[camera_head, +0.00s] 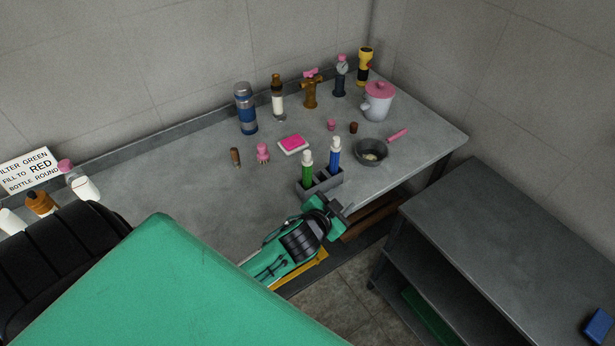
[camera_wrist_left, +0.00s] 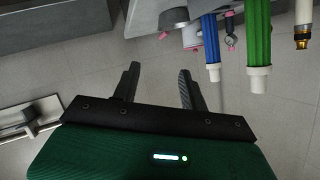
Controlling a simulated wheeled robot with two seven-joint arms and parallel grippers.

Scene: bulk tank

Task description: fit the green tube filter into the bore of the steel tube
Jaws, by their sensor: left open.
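The green tube filter (camera_head: 307,172) stands upright, white end up, in a small grey rack (camera_head: 309,193) near the table's front edge. A blue tube filter (camera_head: 334,156) stands beside it in the same rack. My left gripper (camera_head: 338,208) is just in front of the rack, apart from both filters. In the left wrist view its jaws (camera_wrist_left: 159,72) are open with nothing between them; the green filter (camera_wrist_left: 258,35) and blue filter (camera_wrist_left: 210,40) are to the right of them. I cannot clearly identify the steel tube or its bore. My right gripper is out of view.
A pink sponge (camera_head: 293,144) lies behind the rack. A dark shelf unit (camera_head: 475,220) is at right. The table's left-middle is clear.

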